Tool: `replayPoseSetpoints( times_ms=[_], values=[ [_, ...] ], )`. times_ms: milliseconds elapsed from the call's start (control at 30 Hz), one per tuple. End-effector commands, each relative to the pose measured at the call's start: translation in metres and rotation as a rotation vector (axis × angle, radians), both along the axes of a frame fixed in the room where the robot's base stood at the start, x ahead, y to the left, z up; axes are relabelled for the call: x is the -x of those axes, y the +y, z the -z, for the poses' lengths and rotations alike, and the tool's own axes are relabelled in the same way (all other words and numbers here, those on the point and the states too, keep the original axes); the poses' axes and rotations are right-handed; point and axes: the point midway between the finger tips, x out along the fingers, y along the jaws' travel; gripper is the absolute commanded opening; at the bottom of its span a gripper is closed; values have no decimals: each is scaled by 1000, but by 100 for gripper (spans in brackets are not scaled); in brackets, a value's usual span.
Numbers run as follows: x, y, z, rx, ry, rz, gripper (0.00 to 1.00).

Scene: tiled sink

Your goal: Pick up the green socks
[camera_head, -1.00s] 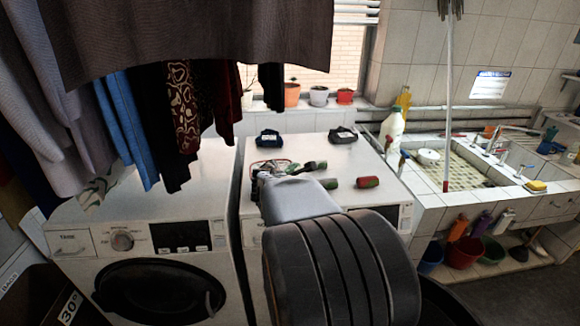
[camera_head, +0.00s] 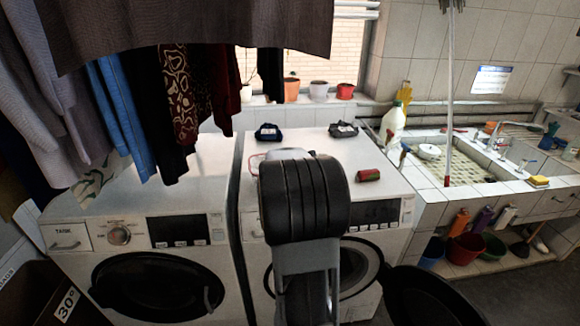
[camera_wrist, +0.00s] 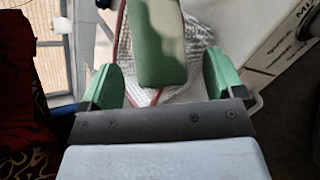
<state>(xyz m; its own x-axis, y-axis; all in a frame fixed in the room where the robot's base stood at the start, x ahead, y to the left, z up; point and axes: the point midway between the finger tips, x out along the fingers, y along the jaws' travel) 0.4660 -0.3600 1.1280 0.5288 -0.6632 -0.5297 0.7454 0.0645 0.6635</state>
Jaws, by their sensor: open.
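In the wrist view a green rolled bundle, apparently the green socks (camera_wrist: 160,42), lies ahead of my gripper (camera_wrist: 163,84), centred between its two green fingers. The fingers are wide apart, one on each side of the bundle's near end. I cannot tell whether they touch it. A pale mesh-like surface with a red rim (camera_wrist: 119,45) is behind the bundle. In the head view my arm's black link hides the gripper and the green socks on the right-hand washing machine (camera_head: 400,190).
A red roll (camera_head: 369,174) lies to the right of my arm on the machine. Clothes (camera_head: 180,95) hang at upper left. A white bottle (camera_head: 393,122) stands near the sink (camera_head: 480,168).

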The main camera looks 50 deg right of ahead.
Motion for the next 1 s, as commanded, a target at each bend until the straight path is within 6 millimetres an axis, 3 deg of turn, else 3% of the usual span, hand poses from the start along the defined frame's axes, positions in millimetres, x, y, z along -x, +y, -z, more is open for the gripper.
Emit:
replayPoseSetpoints(
  times_ms=[433,1000],
  values=[
    [-8,-9,7,0,-1,-1,86],
    [-8,-9,7,0,-1,-1,32]
  ],
)
